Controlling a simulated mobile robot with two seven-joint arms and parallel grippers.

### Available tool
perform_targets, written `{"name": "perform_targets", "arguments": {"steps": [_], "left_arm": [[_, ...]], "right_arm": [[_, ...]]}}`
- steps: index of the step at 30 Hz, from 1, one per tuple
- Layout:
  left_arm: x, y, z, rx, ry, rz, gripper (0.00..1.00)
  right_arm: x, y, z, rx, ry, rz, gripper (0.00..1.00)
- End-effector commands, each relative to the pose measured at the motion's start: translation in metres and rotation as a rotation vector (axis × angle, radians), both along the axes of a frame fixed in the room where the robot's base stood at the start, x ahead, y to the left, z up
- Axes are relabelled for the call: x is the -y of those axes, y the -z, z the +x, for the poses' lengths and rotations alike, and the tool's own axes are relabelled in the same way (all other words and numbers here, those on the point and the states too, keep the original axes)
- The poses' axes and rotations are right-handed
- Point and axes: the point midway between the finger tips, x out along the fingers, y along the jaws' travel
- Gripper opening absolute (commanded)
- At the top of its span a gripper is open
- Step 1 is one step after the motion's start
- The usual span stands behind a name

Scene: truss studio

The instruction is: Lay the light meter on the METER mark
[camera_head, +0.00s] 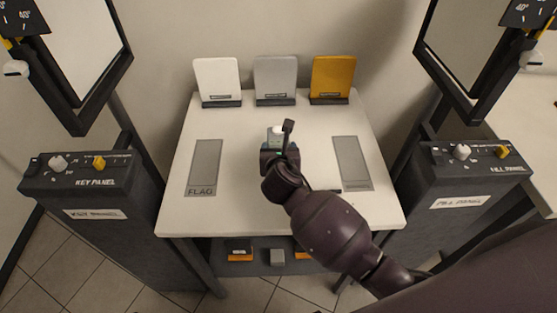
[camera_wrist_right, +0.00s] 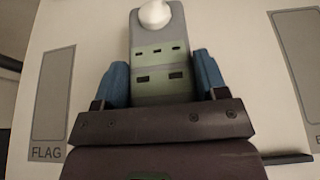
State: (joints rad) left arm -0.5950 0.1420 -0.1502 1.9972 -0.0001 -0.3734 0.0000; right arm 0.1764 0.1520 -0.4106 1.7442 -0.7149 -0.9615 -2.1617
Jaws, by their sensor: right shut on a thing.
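The light meter (camera_wrist_right: 158,60) is a grey-green block with a white dome at its far end. My right gripper (camera_wrist_right: 163,85) is shut on it, one blue finger pad on each side. In the head view the meter (camera_head: 276,134) and my right gripper (camera_head: 280,152) are over the middle of the white table (camera_head: 230,215). Whether the meter touches the table I cannot tell. A grey mark labelled FLAG (camera_head: 205,165) is on the left. Another grey mark (camera_head: 353,160) is on the right, its label too small to read. No METER lettering is readable. My left gripper is out of view.
White (camera_head: 216,76), grey (camera_head: 276,76) and yellow (camera_head: 333,76) cards stand along the table's back edge. A thin dark rod (camera_wrist_right: 287,158) lies near the right mark. The key panel (camera_head: 85,180) and fill panel (camera_head: 470,175) flank the table. A shelf below holds small items.

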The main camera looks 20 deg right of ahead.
Motion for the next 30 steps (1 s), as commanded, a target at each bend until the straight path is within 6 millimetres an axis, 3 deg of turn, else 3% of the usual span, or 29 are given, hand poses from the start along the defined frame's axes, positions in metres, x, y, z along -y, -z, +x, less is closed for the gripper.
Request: {"name": "perform_targets", "arguments": {"steps": [8,23,24,28,30], "left_arm": [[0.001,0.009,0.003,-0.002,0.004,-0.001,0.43],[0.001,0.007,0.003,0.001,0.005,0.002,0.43],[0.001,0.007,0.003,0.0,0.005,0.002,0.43],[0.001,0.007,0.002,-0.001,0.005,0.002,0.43],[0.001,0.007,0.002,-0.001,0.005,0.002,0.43]], "right_arm": [[0.0,0.039,-0.001,-0.006,0.0,0.0,0.38],[0.0,0.043,0.0,-0.001,-0.001,-0.002,0.38],[0.0,0.044,0.0,-0.002,0.001,-0.001,0.7],[0.0,0.044,0.0,-0.002,0.001,-0.001,0.9],[0.0,0.044,0.0,-0.002,0.001,-0.001,0.91]]}}
